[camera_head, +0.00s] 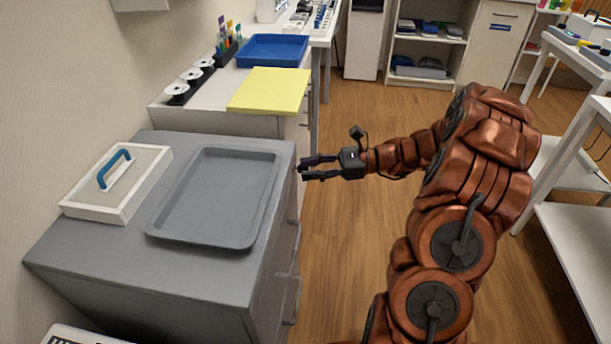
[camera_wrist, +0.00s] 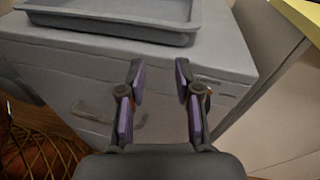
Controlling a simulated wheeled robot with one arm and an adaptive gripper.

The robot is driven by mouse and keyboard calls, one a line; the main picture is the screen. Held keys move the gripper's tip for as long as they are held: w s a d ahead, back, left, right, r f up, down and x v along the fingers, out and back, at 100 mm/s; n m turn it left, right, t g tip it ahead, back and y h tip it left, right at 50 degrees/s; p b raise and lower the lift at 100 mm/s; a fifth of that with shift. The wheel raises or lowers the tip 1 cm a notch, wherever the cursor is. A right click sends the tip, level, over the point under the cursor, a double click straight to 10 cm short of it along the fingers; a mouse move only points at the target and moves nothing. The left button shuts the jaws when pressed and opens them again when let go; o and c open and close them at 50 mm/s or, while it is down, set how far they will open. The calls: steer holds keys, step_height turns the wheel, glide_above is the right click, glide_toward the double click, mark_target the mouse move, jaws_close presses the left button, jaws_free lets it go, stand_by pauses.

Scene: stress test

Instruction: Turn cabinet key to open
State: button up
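The grey cabinet (camera_head: 125,265) stands at the left in the head view, with handles (camera_head: 294,285) on its right-facing front. My gripper (camera_head: 305,169) is level and points left at the upper front of the cabinet, near its far corner. In the wrist view my gripper (camera_wrist: 159,75) is open, with a gap between its two purple-padded fingers and nothing held. The cabinet front (camera_wrist: 60,75) lies behind the fingers, with a drawer handle (camera_wrist: 108,118) left of them.
A grey tray (camera_head: 215,197) and a white-framed lid with a blue handle (camera_head: 117,180) lie on the cabinet. Beyond stands a white counter with a yellow board (camera_head: 270,90) and a blue tray (camera_head: 272,50). Wooden floor (camera_head: 345,235) is clear between the cabinet and my arm.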

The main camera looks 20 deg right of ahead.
mark_target(301, 169)
steer(key=w+d+f+m+t+b, duration=0.2)
steer(key=d+f+m+t, duration=0.25)
steer(key=d, duration=0.35)
steer(key=shift+n+g, duration=0.35)
steer(key=shift+n, duration=0.1)
steer(key=shift+f+b+x, duration=0.15)
steer(key=shift+b+x, duration=0.1)
steer(key=shift+x, duration=1.75)
steer(key=shift+f+b+x, duration=0.15)
steer(key=shift+b+x, duration=0.1)
steer(key=shift+x, duration=1.8)
steer(key=shift+d, duration=0.1)
jaws_close()
